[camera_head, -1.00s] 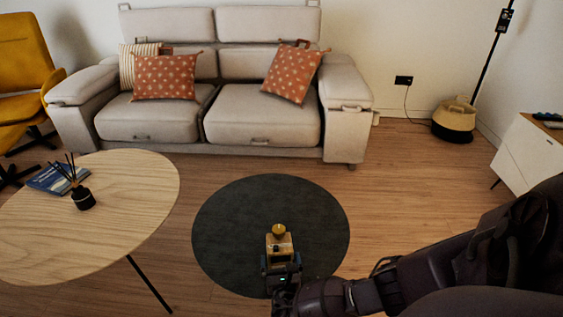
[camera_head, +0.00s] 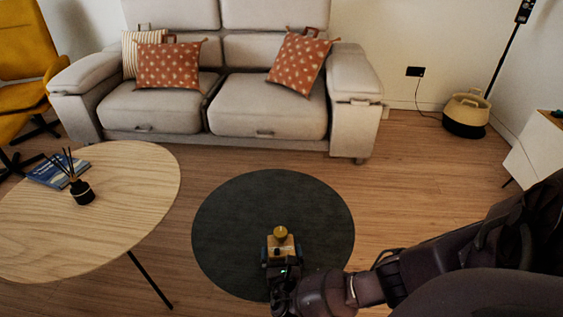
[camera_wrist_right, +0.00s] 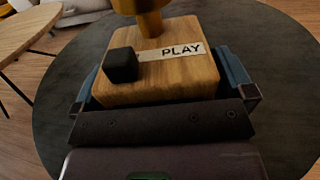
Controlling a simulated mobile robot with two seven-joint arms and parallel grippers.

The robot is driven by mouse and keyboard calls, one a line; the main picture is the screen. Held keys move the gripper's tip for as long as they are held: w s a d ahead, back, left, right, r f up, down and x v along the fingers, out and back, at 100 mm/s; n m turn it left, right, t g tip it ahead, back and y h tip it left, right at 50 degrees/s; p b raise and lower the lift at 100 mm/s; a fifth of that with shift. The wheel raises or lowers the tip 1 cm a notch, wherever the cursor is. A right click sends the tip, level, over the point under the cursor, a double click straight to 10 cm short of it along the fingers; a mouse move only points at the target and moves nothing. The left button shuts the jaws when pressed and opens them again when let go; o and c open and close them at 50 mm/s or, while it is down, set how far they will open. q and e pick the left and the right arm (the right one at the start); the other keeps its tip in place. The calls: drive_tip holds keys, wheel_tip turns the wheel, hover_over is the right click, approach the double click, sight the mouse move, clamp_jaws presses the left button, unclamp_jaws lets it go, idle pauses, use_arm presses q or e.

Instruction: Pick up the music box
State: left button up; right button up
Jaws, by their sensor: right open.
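The music box is a small light-wood box (camera_head: 281,246) with a gold knob on top, standing over the dark round surface (camera_head: 235,220). In the right wrist view the box (camera_wrist_right: 165,80) fills the middle, with a black block and a strip reading PLAY on its face. My right gripper (camera_head: 281,258) is at the box's near side. Its blue-grey fingers show at the left and right of the box in the right wrist view, open around it. The box's underside is hidden. My left gripper is not in view.
An oval wooden table (camera_head: 110,225) with a black diffuser (camera_head: 82,191) and a blue book (camera_head: 55,170) stands at left. A grey sofa (camera_head: 265,108) is behind. A white cabinet (camera_head: 540,152) stands at right. Wood floor is clear between.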

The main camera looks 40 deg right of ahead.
sight(280, 240)
drive_tip(key=c, duration=1)
drive_tip(key=shift+c, duration=0.2)
drive_tip(key=shift+r, duration=0.15)
drive_tip(key=shift+w+r, duration=0.1)
drive_tip(key=shift+r, duration=0.25)
drive_tip(key=r+p, duration=0.3)
drive_tip(key=r, duration=0.2)
drive_tip(key=shift+w+r, duration=0.15)
drive_tip(key=shift+w, duration=0.05)
wheel_tip(280, 240, up, 4)
drive_tip(key=shift+r+p, duration=0.2)
drive_tip(key=shift+p, duration=0.75)
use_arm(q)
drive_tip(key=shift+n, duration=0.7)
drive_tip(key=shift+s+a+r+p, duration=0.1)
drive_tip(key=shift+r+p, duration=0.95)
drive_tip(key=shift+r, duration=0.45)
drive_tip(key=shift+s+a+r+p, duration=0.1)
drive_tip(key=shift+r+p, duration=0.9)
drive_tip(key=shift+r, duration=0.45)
use_arm(e)
wheel_tip(280, 240, up, 10)
drive_tip(key=shift+s+f, duration=0.25)
